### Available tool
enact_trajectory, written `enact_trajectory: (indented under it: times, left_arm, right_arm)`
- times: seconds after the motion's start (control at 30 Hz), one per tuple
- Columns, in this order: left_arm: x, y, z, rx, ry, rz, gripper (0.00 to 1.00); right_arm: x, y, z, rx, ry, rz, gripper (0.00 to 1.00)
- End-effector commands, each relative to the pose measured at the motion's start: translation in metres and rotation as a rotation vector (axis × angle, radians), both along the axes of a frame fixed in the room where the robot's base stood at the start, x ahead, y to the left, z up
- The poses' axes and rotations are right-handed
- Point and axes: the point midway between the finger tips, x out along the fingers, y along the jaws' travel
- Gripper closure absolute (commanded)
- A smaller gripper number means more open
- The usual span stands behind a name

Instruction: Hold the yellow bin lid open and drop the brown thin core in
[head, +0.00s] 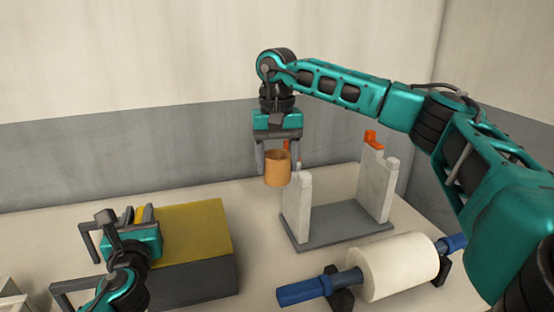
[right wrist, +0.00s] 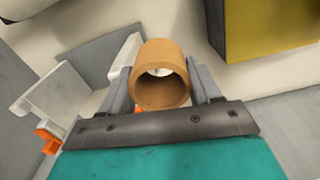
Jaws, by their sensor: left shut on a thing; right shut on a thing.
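The brown thin core (head: 277,170) is a short open tube. My right gripper (head: 278,163) is shut on it and holds it in the air, to the right of and above the bin. In the right wrist view the core (right wrist: 162,62) sits between both fingers, its open end facing the camera. The bin has a yellow lid (head: 195,228) over a dark grey body (head: 195,283), at the lower left. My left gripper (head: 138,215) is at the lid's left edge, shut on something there. Its own body hides the grip and the lid's left part.
A grey-based stand (head: 340,226) with two white uprights and orange tips is right of the bin. In front of it a white roll (head: 398,267) with blue ends rests on dark supports. A pale tray edge (head: 12,300) shows at bottom left.

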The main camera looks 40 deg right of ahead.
Motion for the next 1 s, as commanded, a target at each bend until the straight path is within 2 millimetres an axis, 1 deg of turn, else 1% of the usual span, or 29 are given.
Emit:
enact_trajectory:
  times: [0.03, 0.17, 0.37, 1.0]
  left_arm:
    - [0.0, 0.0, 0.0, 0.0, 0.0, 0.0, 0.88]
    - [0.0, 0.0, 0.0, 0.0, 0.0, 0.0, 1.0]
    - [0.001, 0.001, 0.0, 0.0, 0.0, 0.001, 1.0]
    - [0.01, 0.023, 0.0, 0.0, 0.001, 0.003, 1.0]
  right_arm:
    - [0.0, 0.0, 0.0, 0.0, 0.0, 0.0, 0.67]
    - [0.0, 0.0, 0.0, 0.0, 0.0, 0.0, 0.67]
    - [0.0, 0.0, 0.0, 0.0, 0.0, 0.0, 0.67]
    - [0.0, 0.0, 0.0, 0.0, 0.0, 0.0, 0.67]
